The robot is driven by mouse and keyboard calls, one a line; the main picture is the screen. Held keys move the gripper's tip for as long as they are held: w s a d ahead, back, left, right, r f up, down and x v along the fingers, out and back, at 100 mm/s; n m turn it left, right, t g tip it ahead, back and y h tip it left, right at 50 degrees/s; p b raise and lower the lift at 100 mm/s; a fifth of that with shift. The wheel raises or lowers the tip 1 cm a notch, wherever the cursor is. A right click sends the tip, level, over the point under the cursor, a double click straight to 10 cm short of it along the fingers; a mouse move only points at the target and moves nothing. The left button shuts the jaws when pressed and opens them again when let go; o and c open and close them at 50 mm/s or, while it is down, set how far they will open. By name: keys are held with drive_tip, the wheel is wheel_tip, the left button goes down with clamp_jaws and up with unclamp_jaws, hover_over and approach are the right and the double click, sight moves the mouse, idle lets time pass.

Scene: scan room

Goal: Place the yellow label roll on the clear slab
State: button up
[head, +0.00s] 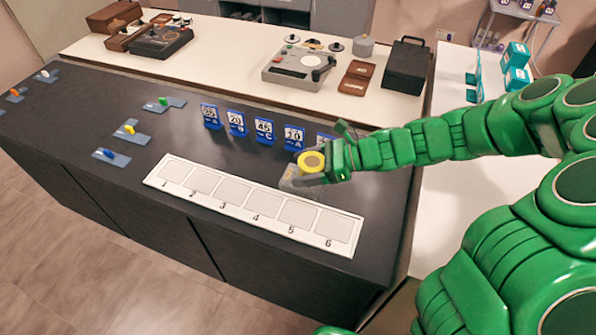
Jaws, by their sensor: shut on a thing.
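A yellow roll (311,161) with a pale centre is at the end of my green arm, above the dark counter. Several bluish, see-through slabs lie on the left of the counter, each with a small coloured piece: one with a yellow piece (130,133), one with a blue piece (111,157), one with a green piece (166,103).
A white strip (257,205) with squares numbered 1 to 6 lies along the counter's front, its right part near my gripper. Several blue number cards (264,131) stand behind it. A grey device (298,68) and a black box (404,67) stand on the white back counter.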

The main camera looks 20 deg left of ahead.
drive_tip(key=w+a+f, duration=0.1)
drive_tip(key=f, duration=0.1)
drive_tip(key=w+a+f, duration=0.1)
drive_tip(key=w+f, duration=0.1)
drive_tip(key=w+a+f, duration=0.2)
drive_tip(key=shift+w+f, duration=0.35)
drive_tip(key=shift+f, duration=1.55)
drive_tip(key=shift+f, duration=0.15)
drive_tip(key=o, duration=1.1)
